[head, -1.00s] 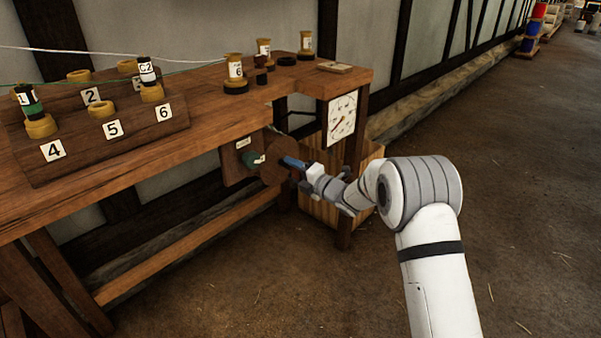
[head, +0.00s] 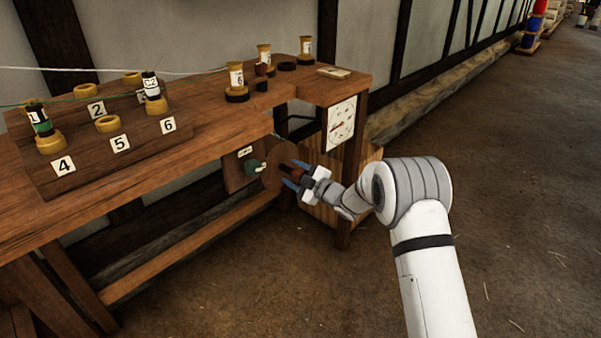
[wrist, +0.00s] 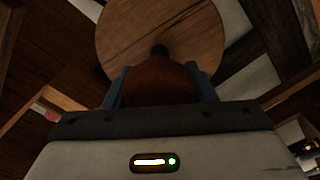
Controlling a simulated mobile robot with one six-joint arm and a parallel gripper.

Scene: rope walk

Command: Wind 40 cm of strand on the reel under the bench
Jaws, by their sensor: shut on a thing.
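The reel under the bench shows as a round wooden disc (head: 273,177) beside an upright board, with green strand (head: 252,166) behind it. In the wrist view the disc (wrist: 160,35) fills the top middle. A reddish-brown crank handle (wrist: 158,84) stands out from the disc. My gripper (head: 294,174) is shut on this handle, with one blue finger on each side of it. A white dial (head: 341,122) with a pointer hangs on the bench end, too small to read.
The bench top (head: 215,115) lies above my gripper. It carries a numbered board (head: 90,150) with bobbins and several more bobbins at the back. A bench leg and a wooden crate (head: 320,212) stand close behind my wrist. The floor to the right is clear.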

